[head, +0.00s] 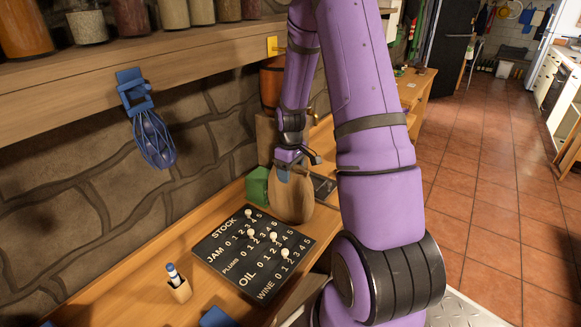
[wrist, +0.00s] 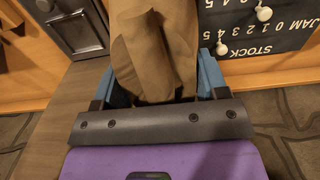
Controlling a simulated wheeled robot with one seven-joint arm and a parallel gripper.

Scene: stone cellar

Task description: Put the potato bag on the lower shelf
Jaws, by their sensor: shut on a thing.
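The potato bag (head: 291,200) is a plain brown sack. My gripper (head: 290,163) is shut on its top, and the bag hangs below it over the wooden bench (head: 205,235), beside the stock board. I cannot tell whether its bottom touches the bench. In the wrist view the bag (wrist: 155,45) fills the space between the two blue fingers of my gripper (wrist: 163,85). A wooden shelf (head: 165,55) with jars runs along the stone wall above the bench. I cannot make out for sure which surface is the lower shelf.
The black stock board (head: 222,252) with white pegs lies left of the bag. A green box (head: 257,186) stands close behind the bag. A marker sits in a wooden block (head: 180,289) on the front bench. A blue whisk-like tool (head: 153,140) hangs under the shelf. Tiled floor lies right.

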